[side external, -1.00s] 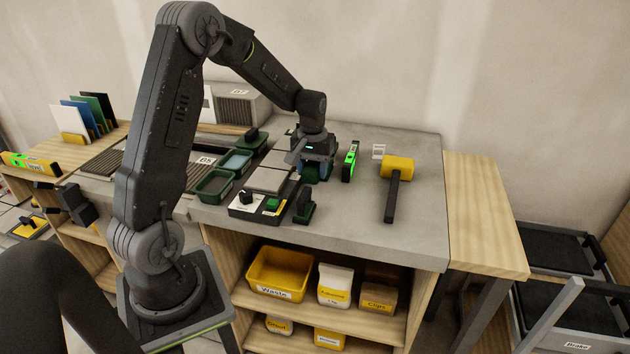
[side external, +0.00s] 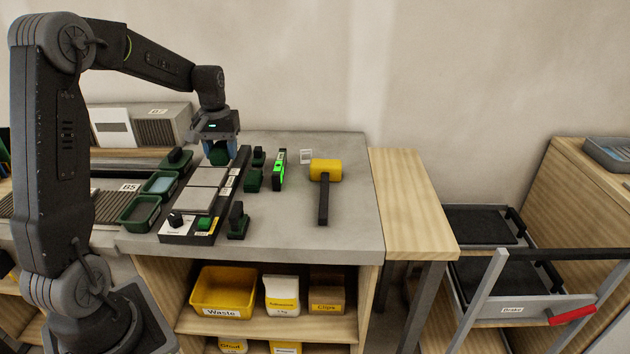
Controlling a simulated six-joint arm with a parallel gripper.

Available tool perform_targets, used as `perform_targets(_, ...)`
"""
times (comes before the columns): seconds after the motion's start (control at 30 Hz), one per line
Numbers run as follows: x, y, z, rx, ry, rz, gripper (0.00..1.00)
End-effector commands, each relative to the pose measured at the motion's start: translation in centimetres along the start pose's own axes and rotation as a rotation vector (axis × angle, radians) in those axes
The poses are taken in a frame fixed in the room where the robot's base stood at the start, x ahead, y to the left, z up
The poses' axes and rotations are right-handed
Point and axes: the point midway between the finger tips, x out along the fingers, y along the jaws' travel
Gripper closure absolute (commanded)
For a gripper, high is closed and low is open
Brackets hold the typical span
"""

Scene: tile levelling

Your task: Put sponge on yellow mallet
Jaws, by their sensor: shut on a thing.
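The yellow mallet (side external: 326,170) lies on the grey bench at the right, its black handle pointing toward the front. Nothing rests on its yellow head. My gripper (side external: 220,155) is above the far end of the tile panel, well to the left of the mallet. Its blue fingers are shut on a dark green block (side external: 219,156), which looks like the sponge. The fingers partly hide the block, and its exact height above the bench is hard to tell.
A green level (side external: 279,168) stands between my gripper and the mallet, with dark green tools (side external: 254,180) to its left. A small white card (side external: 306,156) stands behind the mallet. Green trays (side external: 141,211) lie left of the tiles (side external: 199,198).

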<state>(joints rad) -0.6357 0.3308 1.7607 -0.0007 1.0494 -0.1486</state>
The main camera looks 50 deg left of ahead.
Motion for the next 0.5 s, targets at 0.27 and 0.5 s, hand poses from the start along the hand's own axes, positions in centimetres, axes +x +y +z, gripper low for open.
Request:
perform_targets(0.27, -1.9, 10.6, -1.8, 0.006, 0.000, 0.001, 0.76)
perform_targets(0.5, -1.9, 14.5, -1.5, 0.003, -0.002, 0.000, 0.76)
